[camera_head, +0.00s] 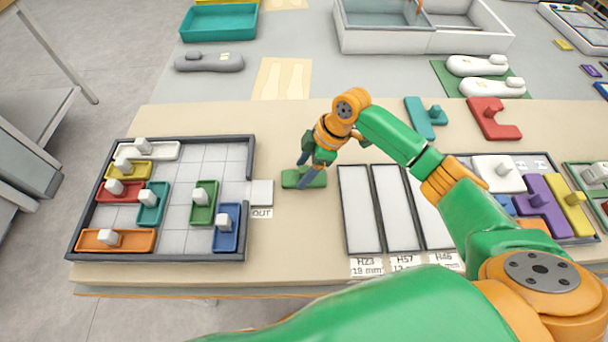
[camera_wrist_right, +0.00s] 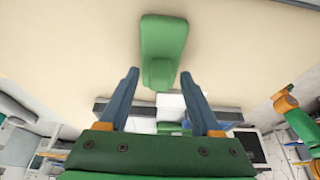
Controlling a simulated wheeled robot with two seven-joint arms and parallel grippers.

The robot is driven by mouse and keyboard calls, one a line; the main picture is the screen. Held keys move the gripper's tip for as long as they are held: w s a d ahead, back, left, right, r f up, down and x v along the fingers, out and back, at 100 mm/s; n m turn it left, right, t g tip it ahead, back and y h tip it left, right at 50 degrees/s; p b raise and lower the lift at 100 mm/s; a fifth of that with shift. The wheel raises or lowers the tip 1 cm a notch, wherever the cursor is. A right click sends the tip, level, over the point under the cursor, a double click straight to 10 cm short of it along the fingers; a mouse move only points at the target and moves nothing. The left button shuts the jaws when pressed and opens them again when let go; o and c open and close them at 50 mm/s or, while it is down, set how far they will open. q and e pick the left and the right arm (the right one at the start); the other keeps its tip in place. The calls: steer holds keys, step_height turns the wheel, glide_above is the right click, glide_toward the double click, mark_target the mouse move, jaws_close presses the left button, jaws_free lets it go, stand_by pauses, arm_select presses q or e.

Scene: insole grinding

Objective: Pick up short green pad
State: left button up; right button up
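A short green pad (camera_head: 290,179) lies on the beige table, between the left tray and the white slots. In the right wrist view the green pad (camera_wrist_right: 163,35) has a raised block at its near end. My right gripper (camera_head: 305,172) is right over the pad in the head view and covers part of it. In the wrist view the right gripper (camera_wrist_right: 160,78) is open, its blue-grey fingers apart, with the pad's block between and just beyond the tips. Contact with the pad cannot be made out. My left gripper is not in view.
A dark-rimmed tray (camera_head: 150,255) with several coloured pieces stands at the left, beside a plate marked OUT (camera_head: 262,193). White slots (camera_head: 360,210) lie to the right under my arm. Teal (camera_head: 425,118) and red (camera_head: 493,119) pieces lie farther back. Table behind the pad is clear.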

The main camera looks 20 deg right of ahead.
jaws_close()
